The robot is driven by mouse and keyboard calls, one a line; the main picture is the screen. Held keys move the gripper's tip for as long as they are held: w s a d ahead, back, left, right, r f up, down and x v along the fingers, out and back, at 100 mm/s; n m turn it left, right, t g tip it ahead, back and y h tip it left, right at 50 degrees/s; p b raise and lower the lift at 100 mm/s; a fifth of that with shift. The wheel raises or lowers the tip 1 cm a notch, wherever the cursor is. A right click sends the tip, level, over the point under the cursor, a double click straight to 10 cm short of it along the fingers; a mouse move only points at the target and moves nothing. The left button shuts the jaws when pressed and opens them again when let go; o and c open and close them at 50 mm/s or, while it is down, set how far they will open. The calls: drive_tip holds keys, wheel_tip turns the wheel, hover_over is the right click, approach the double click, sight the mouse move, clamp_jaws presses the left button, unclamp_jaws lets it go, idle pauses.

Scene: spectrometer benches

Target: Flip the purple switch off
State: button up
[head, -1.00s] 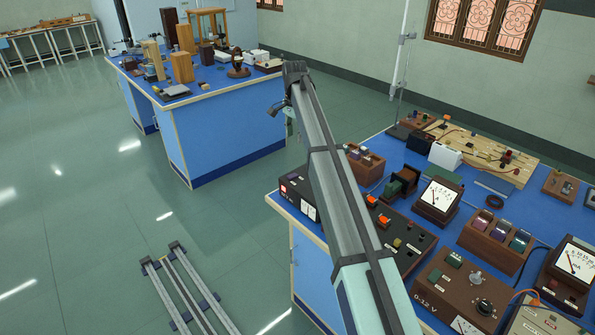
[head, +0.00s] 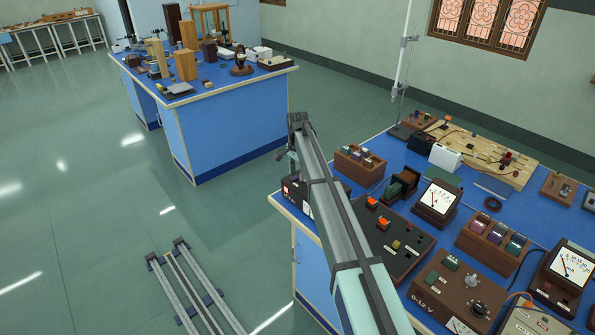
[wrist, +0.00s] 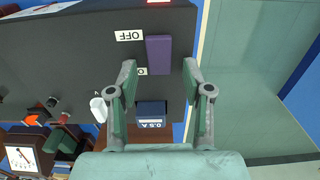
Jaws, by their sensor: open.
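The purple switch (wrist: 158,54) shows as an upright rectangle on a dark box (wrist: 70,60) in the wrist view. A white OFF label (wrist: 129,36) lies left of its upper end. Another label (wrist: 141,71) by its lower end is partly covered by my finger. I cannot tell which way the switch is tipped. My gripper (wrist: 159,72) is open and empty, with its fingertips at either side of the switch's lower end; contact is not clear. In the head view the dark box (head: 291,191) is at the bench's left corner, partly behind my arm.
A dark blue block marked 0.5 A (wrist: 151,110) shows between my fingers. A white knob-like part (wrist: 98,109) is left of them. A black panel with orange switches (head: 385,222) stands nearby. The floor (wrist: 245,75) beyond the bench edge is clear.

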drive_tip(key=shift+f, duration=0.15)
drive_tip(key=shift+c, duration=0.4)
clamp_jaws()
drive_tip(key=b, duration=0.1)
drive_tip(key=t+h+b, duration=0.1)
drive_tip(key=shift+s+a+f+b, duration=0.2)
drive_tip(key=shift+s+b, duration=0.1)
drive_tip(key=shift+b, duration=0.1)
drive_tip(key=shift+r+t+h+b, duration=0.25)
drive_tip(key=shift+t+h+b, duration=0.35)
drive_tip(key=shift+h+b, duration=0.2)
drive_tip(key=shift+r, duration=0.1)
drive_tip(key=shift+o, duration=0.4)
unclamp_jaws()
